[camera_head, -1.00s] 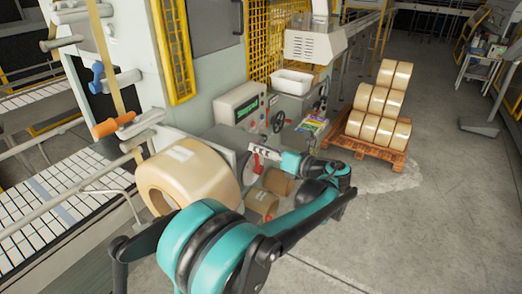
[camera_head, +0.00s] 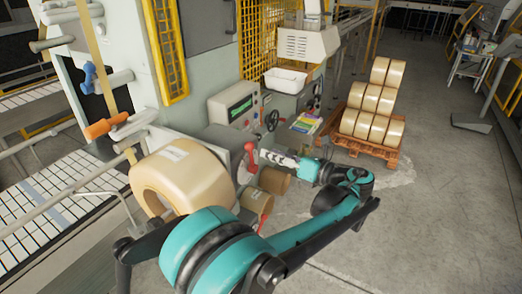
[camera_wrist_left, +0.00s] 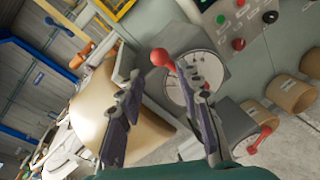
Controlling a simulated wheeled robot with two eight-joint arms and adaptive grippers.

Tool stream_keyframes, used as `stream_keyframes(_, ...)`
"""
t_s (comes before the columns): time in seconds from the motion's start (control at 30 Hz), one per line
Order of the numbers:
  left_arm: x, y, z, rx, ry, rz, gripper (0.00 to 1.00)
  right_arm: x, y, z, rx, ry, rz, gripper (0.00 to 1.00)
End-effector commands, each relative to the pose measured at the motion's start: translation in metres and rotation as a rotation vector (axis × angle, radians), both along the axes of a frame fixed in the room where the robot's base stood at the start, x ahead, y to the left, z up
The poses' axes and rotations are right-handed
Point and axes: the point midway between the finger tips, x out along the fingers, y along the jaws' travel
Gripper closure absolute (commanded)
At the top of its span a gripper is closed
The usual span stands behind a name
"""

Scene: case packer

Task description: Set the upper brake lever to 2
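The upper brake lever (camera_wrist_left: 162,58) is red with a round knob. In the left wrist view it lies across a pale round dial (camera_wrist_left: 204,68) on a grey housing, its knob at the dial's left edge. I cannot read the dial's numbers. The lever also shows red in the head view (camera_head: 250,158). My left gripper (camera_wrist_left: 162,78) is open, with one finger on each side of the lever's knob in the wrist picture; contact is not visible. In the head view the left gripper (camera_head: 272,157) is just right of the lever. My right gripper is not in view.
A second red lever (camera_wrist_left: 260,138) sits lower on the machine, near brown rolls (camera_wrist_left: 292,93). A large tape roll (camera_head: 184,180) stands left of the dial. A control panel (camera_head: 234,104) is above.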

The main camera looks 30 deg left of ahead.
Motion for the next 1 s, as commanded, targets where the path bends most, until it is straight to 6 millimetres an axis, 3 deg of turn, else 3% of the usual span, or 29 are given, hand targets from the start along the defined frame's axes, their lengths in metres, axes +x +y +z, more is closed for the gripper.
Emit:
stream_keyframes(0.2,-0.008,-0.037,0.004,0.0,0.001,-0.002,0.65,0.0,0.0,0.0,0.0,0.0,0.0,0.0)
stream_keyframes(0.4,-0.011,-0.048,0.005,0.0,0.0,0.0,0.65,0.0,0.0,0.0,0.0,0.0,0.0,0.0)
stream_keyframes(0.83,-0.012,-0.046,0.004,-0.007,-0.005,0.001,0.65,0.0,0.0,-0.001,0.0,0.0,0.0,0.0)
stream_keyframes(0.93,-0.019,-0.036,-0.01,-0.07,-0.055,0.0,0.65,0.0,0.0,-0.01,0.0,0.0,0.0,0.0)
stream_keyframes(1.0,-0.029,-0.022,-0.03,-0.17,-0.135,0.003,0.65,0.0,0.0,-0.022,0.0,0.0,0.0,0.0)
